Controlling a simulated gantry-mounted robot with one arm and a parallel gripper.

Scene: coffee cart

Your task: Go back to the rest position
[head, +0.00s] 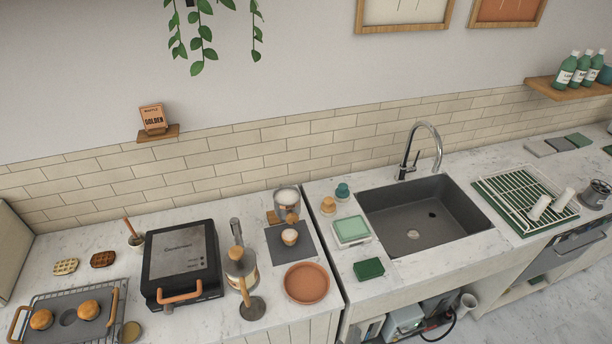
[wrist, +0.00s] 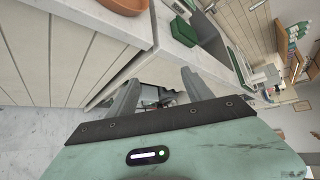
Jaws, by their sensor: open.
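My gripper (wrist: 158,98) shows in the wrist view, its two grey fingers spread apart with nothing between them. It points toward the front of the counter and the open shelf under the sink. The fingers appear clear of the cabinet front. My gripper is not in the head view.
A terracotta dish (head: 306,283) sits near the counter's front edge, with a waffle maker (head: 181,258) to its left. The grey sink (head: 425,218) is right of centre, with a dish rack (head: 524,198) beyond. A low shelf under the sink holds boxes (head: 403,320).

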